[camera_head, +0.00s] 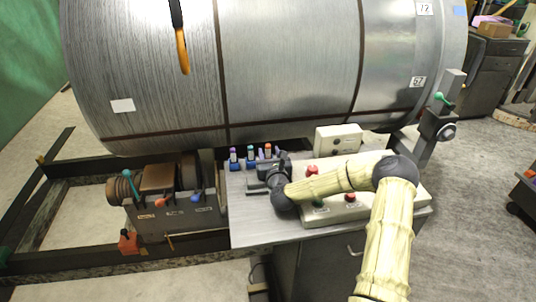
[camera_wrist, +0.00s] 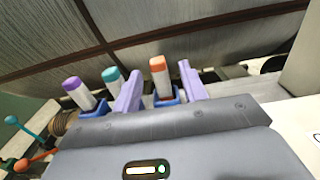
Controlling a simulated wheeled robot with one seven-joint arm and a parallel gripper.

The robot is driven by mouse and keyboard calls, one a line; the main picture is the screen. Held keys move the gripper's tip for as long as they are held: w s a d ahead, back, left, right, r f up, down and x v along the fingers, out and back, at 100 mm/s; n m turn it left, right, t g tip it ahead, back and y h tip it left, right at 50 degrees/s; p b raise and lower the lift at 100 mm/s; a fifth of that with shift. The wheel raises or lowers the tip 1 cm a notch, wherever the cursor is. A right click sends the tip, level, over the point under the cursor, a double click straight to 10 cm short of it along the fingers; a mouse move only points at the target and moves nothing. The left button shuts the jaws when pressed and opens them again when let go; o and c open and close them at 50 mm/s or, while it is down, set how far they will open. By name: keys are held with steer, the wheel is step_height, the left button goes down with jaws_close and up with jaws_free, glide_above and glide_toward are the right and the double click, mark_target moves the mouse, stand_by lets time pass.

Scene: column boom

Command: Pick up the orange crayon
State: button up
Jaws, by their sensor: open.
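The orange crayon (camera_wrist: 160,80) is white-bodied with an orange top and stands upright in a small blue holder (camera_wrist: 167,101). It also shows in the head view (camera_head: 268,150), at the back edge of the grey worktop. My gripper (camera_wrist: 159,71) is open, with one light purple finger on each side of the orange crayon in the wrist view. Gaps show between the crayon and both fingers. The grey gripper body hides the lower part of the holder. In the head view my gripper (camera_head: 269,157) reaches the crayon from the front.
A teal crayon (camera_wrist: 114,81) and a purple crayon (camera_wrist: 77,93) stand in blue holders to the left, the teal one close to my left finger. A large metal drum (camera_head: 290,60) lies behind. A control box (camera_head: 338,139) stands right of the crayons.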

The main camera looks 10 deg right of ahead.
steer(key=shift+w, duration=1.4)
jaws_close()
